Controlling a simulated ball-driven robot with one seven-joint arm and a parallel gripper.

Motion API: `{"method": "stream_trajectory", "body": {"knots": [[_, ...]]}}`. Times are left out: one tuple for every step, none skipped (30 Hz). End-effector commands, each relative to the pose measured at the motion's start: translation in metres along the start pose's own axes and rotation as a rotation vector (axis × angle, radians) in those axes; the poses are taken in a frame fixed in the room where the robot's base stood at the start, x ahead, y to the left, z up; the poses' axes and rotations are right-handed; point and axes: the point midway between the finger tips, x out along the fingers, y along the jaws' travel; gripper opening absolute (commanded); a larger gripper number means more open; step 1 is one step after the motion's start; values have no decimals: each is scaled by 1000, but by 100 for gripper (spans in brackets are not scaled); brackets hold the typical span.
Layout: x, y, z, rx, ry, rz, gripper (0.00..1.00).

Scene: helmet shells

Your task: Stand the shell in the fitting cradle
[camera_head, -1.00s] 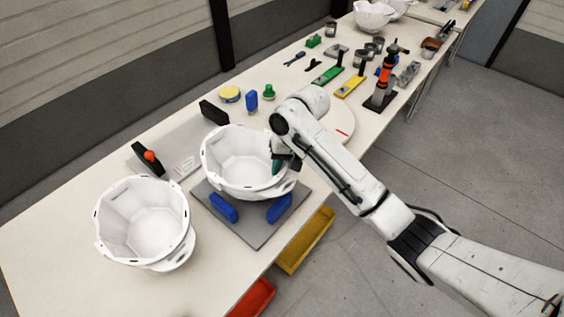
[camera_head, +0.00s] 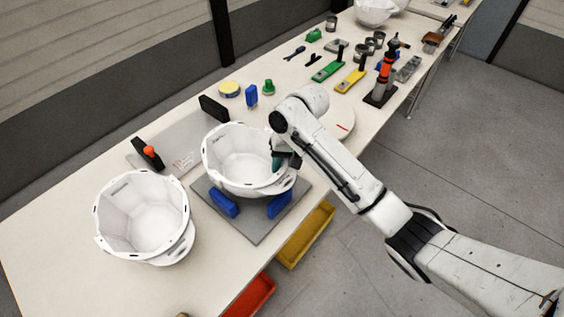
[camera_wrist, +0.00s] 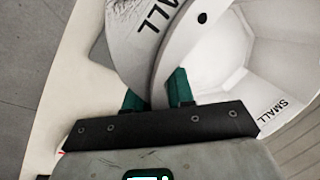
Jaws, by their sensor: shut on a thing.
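A white helmet shell (camera_head: 236,160), open side up, is over the fitting cradle, a grey plate (camera_head: 254,227) with blue pads (camera_head: 223,203). My gripper (camera_head: 280,160) is shut on the shell's right rim. In the wrist view its green fingers (camera_wrist: 157,92) have the shell's wall (camera_wrist: 207,28) between them, and the word SMALL shows on the shell. The shell looks roughly level. The shell hides the far part of the cradle, and I cannot tell whether it touches the pads.
A second white shell (camera_head: 143,218) stands on the table to the left. A grey board (camera_head: 178,143) with a black block and orange knob lies behind. Yellow (camera_head: 306,236) and red (camera_head: 252,296) bins are below the table's front edge. Tools crowd the back right.

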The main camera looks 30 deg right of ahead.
Motion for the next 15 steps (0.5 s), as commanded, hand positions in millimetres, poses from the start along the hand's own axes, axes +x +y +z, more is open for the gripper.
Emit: {"method": "stream_trajectory", "body": {"knots": [[1, 0, 0, 0, 1, -1, 0], [1, 0, 0, 0, 1, -1, 0], [2, 0, 0, -1, 1, -1, 0], [2, 0, 0, -1, 1, -1, 0], [3, 0, 0, -1, 1, -1, 0], [4, 0, 0, -1, 1, -1, 0], [4, 1, 0, -1, 1, -1, 0], [4, 1, 0, -1, 1, -1, 0], [5, 1, 0, -1, 1, -1, 0], [6, 1, 0, -1, 1, -1, 0], [6, 1, 0, -2, 1, -1, 0], [7, 2, 0, -2, 1, -1, 0], [7, 2, 0, -2, 2, -1, 0], [8, 2, 0, -2, 2, -1, 0], [8, 2, 0, -1, 2, -1, 0]]}}
